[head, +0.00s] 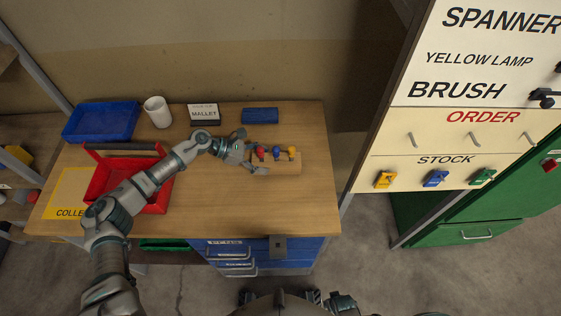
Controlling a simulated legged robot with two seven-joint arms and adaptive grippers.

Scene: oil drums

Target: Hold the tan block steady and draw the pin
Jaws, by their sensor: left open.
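The tan block (286,166) lies on the wooden workbench, right of its middle. Pins with a red head (261,152), a blue head (276,153) and a yellow head (292,151) stand along it. My left gripper (252,152) is open at the block's left end, one finger on the far side and one on the near side. I cannot tell whether either finger touches the block. The gripper partly hides that end. My right gripper does not show.
The workbench (215,215) also holds a red tray (103,182), a blue bin (101,122), a white cup (157,111), a mallet sign (203,113) and a blue box (260,115). A label board (440,146) with hooks stands right, past a floor gap. The bench's front right is clear.

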